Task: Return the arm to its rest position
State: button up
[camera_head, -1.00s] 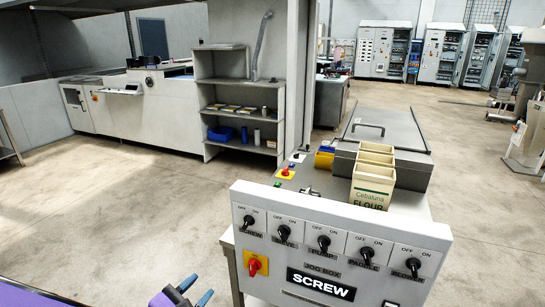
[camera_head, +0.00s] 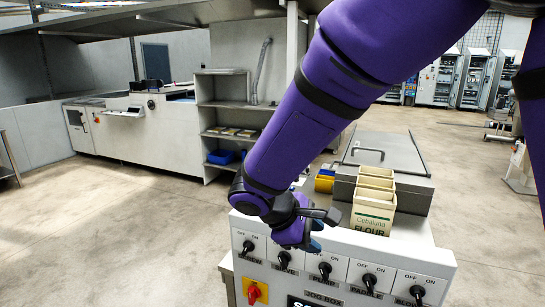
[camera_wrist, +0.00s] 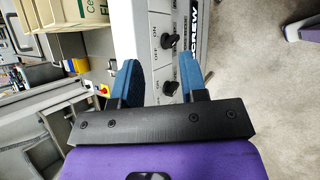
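My purple arm (camera_head: 330,95) reaches from the upper right down to the left across the head view. My gripper (camera_head: 314,232) is at its lower end, in front of the upper edge of the white switch panel (camera_head: 345,246). In the wrist view my gripper (camera_wrist: 160,75) shows two blue fingers apart, with nothing between them. Black rotary switches on the panel (camera_wrist: 154,22) show beyond and between the fingers. Whether the gripper touches the panel cannot be told. The arm hides part of the machine top and the shelf.
A cream flour box (camera_head: 374,210) stands behind the panel, right of my gripper. A grey lidded machine (camera_head: 385,155) is behind it. A red knob (camera_head: 253,294) sits low on the panel. A shelf unit (camera_head: 222,100) stands farther back. Open floor lies left.

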jog(key=s+d+r+m+g+y, duration=0.1)
jog(key=s+d+r+m+y, duration=0.2)
jog(key=d+r, duration=0.35)
jog(key=s+d+r+m+g+y, duration=0.1)
jog(key=s+d+r+m+y, duration=0.2)
jog(key=d, duration=0.6)
jog(key=s+d+r+m+t+y, duration=0.1)
jog(key=s+d+r+m+t, duration=0.1)
jog(key=s, duration=0.4)
jog(key=s+d+r+m+t+y, duration=0.1)
jog(key=s+d+r+m+t, duration=0.1)
jog(key=s+d+r+m, duration=0.2)
jog(key=shift+s+d+m, duration=0.35)
jog(key=shift+s+m, duration=0.25)
jog(key=shift+s, duration=0.5)
